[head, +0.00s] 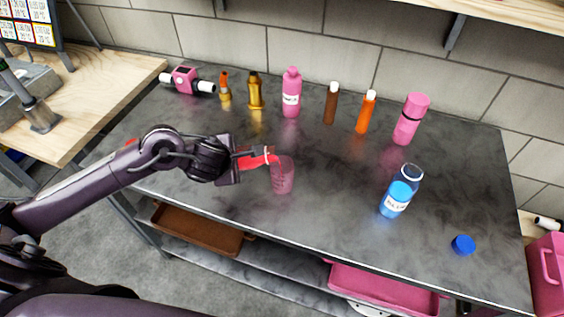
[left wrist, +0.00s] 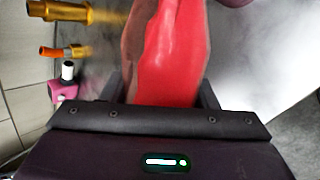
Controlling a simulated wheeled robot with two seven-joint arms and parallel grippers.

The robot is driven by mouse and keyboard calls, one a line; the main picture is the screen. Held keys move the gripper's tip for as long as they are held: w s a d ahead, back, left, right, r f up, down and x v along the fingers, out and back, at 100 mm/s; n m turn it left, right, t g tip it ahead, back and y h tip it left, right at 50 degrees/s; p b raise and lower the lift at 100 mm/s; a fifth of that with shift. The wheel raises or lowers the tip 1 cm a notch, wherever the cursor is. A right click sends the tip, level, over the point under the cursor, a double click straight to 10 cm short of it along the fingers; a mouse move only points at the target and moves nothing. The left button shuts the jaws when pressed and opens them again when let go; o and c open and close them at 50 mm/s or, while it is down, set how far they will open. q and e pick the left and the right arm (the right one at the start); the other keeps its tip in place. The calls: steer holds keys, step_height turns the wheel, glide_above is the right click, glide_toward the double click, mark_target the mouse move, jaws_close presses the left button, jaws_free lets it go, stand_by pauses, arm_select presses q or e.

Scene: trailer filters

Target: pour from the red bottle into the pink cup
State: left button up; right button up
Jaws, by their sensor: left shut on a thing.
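My left gripper (head: 240,159) is shut on the red bottle (head: 255,161), which lies tipped nearly level with its mouth to the right. The bottle's mouth is at the rim of the pink cup (head: 283,177), a see-through cup standing on the dark table. Some red or pink colour shows inside the cup; I cannot tell how much is liquid. In the left wrist view the red bottle (left wrist: 170,60) fills the middle between the fingers, and its mouth is not clear. A bit of pink shows at the top edge there. My right gripper is not in view.
Behind stand a pink bottle (head: 291,95), a brown bottle (head: 331,104), an orange bottle (head: 366,113), a pink flask (head: 410,120) and brass fittings (head: 255,92). A blue bottle (head: 399,193) and blue cap (head: 463,245) are on the right. The table's front middle is clear.

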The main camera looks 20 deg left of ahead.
arm_select(q)
steer(key=shift+r+y+p, duration=0.4)
steer(key=shift+r+p, duration=0.1)
steer(key=shift+p, duration=0.25)
stand_by(1.3)
